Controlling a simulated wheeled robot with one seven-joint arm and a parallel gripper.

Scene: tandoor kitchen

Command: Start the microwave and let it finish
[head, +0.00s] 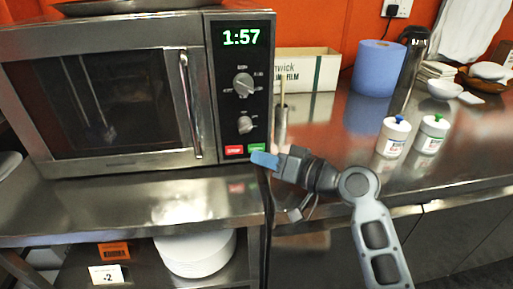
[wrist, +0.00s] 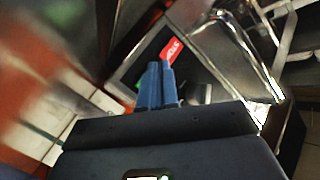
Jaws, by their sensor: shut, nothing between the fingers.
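The microwave (head: 110,95) stands on a steel shelf at the left, its door shut. Its display (head: 241,37) reads 1:57 in green. Below are two knobs (head: 243,84), a red button (head: 234,150) and a green button (head: 257,147). My gripper (head: 262,159) is shut and empty, its blue fingertips at the lower edge of the green button; I cannot tell whether they touch it. In the wrist view, the shut blue fingers (wrist: 156,88) point at the panel beside the red button (wrist: 171,49), and they hide most of the green button.
A cling film box (head: 306,82), a blue paper roll (head: 377,68) and two white tubs (head: 393,136) stand on the counter to the right. A thin metal holder (head: 281,125) stands close behind my gripper. White plates (head: 197,254) are stacked on the lower shelf.

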